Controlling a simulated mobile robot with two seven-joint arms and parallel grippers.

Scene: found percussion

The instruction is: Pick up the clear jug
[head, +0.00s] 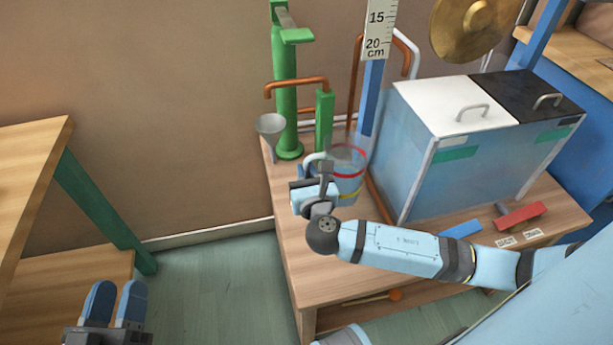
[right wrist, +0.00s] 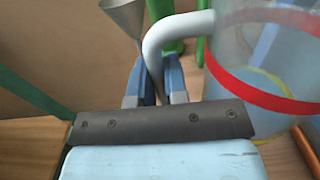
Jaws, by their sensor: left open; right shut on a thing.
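The clear jug (head: 347,166) has a red band and a white handle (head: 308,161). The jug looks upright. My left gripper (head: 116,296) is open and empty, low at the left, away from the table.
A metal funnel (head: 271,126) and a green pump (head: 287,110) stand left of and behind the jug. A copper pipe (head: 296,83) bends above. A blue box (head: 470,160) with white and black lids stands right. A ruler (head: 379,30) rises behind.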

